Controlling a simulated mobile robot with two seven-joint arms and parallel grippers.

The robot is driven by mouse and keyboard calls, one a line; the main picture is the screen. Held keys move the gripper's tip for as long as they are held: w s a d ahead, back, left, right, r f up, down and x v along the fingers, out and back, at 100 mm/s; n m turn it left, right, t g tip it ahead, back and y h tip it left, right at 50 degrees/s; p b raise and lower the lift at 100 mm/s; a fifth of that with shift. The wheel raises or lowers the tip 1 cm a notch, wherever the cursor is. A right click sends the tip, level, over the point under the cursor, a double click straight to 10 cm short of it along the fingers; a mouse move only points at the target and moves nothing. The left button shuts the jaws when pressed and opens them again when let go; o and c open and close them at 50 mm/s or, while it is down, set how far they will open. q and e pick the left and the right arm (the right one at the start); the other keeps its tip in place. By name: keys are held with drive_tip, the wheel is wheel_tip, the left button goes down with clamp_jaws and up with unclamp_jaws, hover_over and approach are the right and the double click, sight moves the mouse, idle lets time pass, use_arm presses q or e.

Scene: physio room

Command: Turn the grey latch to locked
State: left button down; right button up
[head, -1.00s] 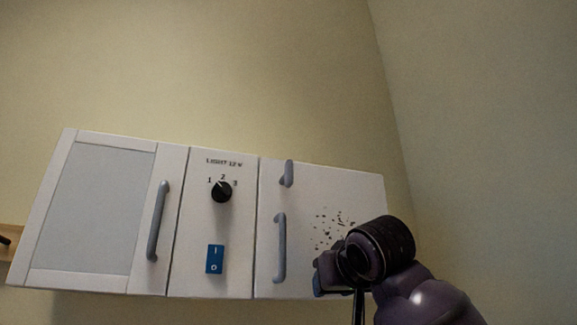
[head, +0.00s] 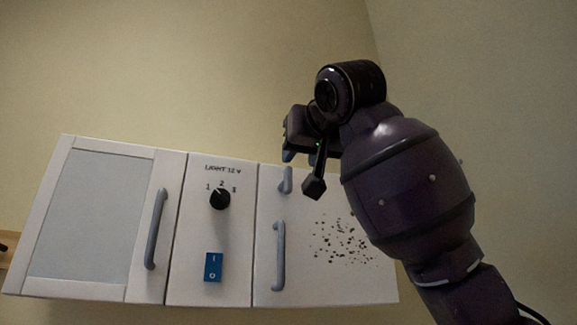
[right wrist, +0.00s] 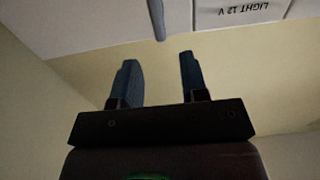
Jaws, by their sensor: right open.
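The grey latch (head: 286,180) is a short bar at the top left edge of the cabinet's right door (head: 330,206), upright in the head view. In the right wrist view, where the scene is upside down, a grey bar that looks like the latch (right wrist: 157,18) reaches in from the top edge. My right gripper (head: 290,154) is just above the latch in the head view. In the right wrist view its two dark blue fingers (right wrist: 160,78) are apart with nothing between them. My left gripper is not in view.
A longer grey handle (head: 279,255) sits below the latch. To the left are a black knob (head: 219,198), a blue switch (head: 213,267) and a glazed door (head: 88,225) with its own handle (head: 156,229). The wall above the cabinet is clear.

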sight(290, 168)
drive_tip(key=p+x, duration=0.2)
drive_tip(key=x, duration=0.5)
drive_tip(key=shift+w, duration=0.25)
drive_tip(key=shift+c, duration=0.4)
clamp_jaws()
